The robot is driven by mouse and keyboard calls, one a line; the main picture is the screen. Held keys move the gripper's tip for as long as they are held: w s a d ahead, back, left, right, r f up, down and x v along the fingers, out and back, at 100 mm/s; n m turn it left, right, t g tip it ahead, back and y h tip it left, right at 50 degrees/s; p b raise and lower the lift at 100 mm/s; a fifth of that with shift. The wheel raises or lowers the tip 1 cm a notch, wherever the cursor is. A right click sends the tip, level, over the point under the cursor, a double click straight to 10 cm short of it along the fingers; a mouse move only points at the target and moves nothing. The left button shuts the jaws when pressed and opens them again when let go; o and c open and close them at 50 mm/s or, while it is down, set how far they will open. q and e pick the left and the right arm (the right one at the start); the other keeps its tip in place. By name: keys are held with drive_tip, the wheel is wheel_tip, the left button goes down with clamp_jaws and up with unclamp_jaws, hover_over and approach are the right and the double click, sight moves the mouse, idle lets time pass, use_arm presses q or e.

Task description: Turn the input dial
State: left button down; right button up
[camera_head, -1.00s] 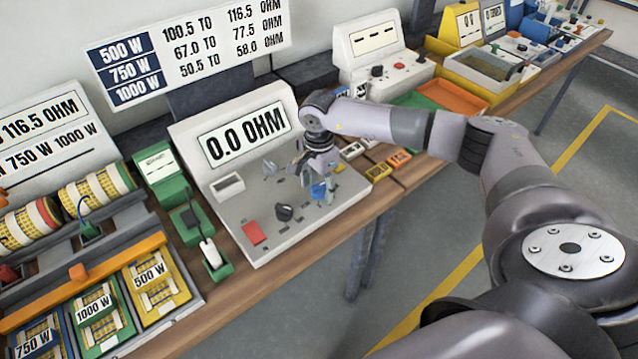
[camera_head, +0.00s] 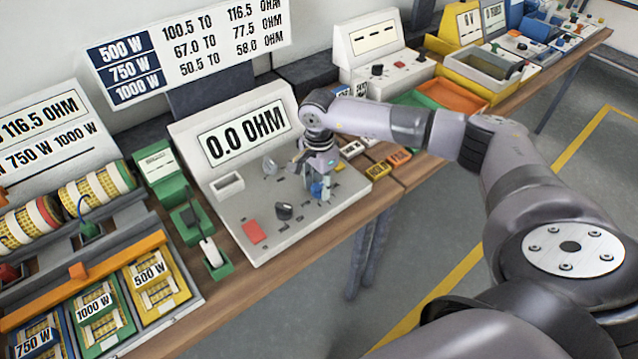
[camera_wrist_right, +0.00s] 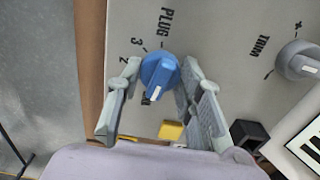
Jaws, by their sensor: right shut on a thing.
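The blue input dial (camera_wrist_right: 158,70) sits on the grey panel of the meter (camera_head: 235,212), near its right front part. In the wrist view it has a white pointer mark, with "PLUG", "3" and "2" printed around it. My right gripper (camera_wrist_right: 160,76) is shut on the dial, one finger on each side. In the head view the gripper (camera_head: 318,186) reaches down to the panel and partly hides the dial. The meter's display (camera_head: 246,134) reads 0.0 OHM. My left gripper is out of view.
The panel also holds a black knob (camera_head: 284,211) and a red block (camera_head: 254,232). Small yellow and orange trays (camera_head: 376,168) lie right of the meter. A green charger-like stand (camera_head: 216,262) is left.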

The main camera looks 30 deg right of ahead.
drive_tip(key=m+b, duration=0.2)
drive_tip(key=m, duration=0.1)
drive_tip(key=shift+m, duration=0.3)
drive_tip(key=shift+m+b, duration=0.75)
drive_tip(key=shift+m, duration=1.25)
drive_tip(key=o, duration=1.2)
drive_tip(key=shift+c, duration=0.2)
